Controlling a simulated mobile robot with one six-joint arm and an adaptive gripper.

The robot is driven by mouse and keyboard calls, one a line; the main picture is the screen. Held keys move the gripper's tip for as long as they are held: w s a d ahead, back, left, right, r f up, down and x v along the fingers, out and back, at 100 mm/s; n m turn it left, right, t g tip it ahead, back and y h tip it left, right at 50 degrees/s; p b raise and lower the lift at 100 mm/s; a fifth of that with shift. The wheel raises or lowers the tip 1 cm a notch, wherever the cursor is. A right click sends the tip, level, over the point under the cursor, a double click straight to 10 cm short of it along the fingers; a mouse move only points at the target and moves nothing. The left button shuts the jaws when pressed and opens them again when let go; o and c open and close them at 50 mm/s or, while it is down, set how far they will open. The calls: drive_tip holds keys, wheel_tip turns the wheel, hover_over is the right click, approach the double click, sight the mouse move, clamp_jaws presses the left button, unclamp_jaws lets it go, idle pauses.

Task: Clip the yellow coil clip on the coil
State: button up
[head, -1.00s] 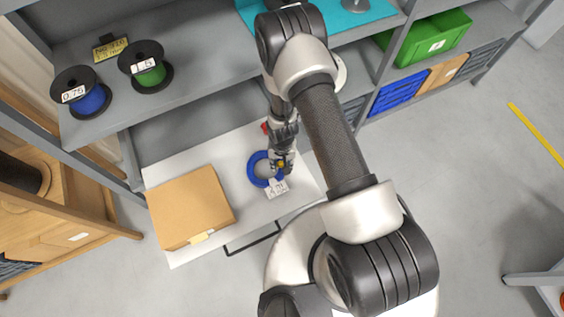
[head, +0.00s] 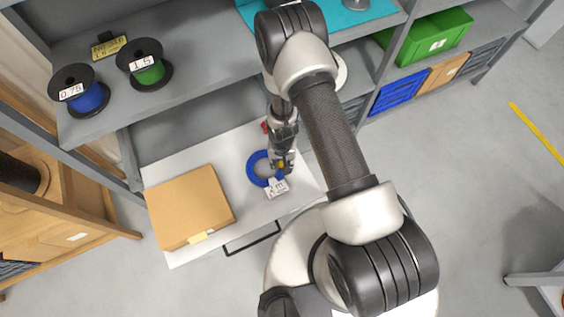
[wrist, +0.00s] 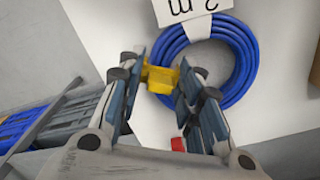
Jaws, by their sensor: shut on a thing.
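The blue cable coil (head: 253,172) lies flat on a white pull-out surface (head: 225,242) and shows large in the wrist view (wrist: 237,62). A white label (head: 276,188) sits at its near edge. My gripper (head: 281,165) is over the coil's right side. In the wrist view my gripper (wrist: 166,82) is shut on the yellow coil clip (wrist: 162,76), which sits at the coil's edge. I cannot tell whether the clip is around the cable or only touching it. My fingers hide part of the clip.
A cardboard box (head: 190,207) lies left of the coil. A small red thing (wrist: 178,144) shows beside my fingers. Blue (head: 82,96) and green (head: 148,70) cable reels stand on the shelf above. A green crate (head: 435,38) is at the upper right.

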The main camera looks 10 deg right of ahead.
drive_tip(key=shift+f+b, duration=1.2)
drive_tip(key=shift+f, duration=0.05)
idle(0.8)
drive_tip(key=shift+s+f, duration=0.1)
drive_tip(key=shift+f, duration=0.1)
drive_tip(key=shift+c, duration=0.4)
drive_tip(key=o, duration=1.1)
drive_tip(key=shift+o, duration=0.3)
drive_tip(key=o, duration=0.3)
drive_tip(key=shift+r, duration=0.15)
drive_tip(key=shift+r+p, duration=3.15)
drive_tip(key=shift+r, duration=0.3)
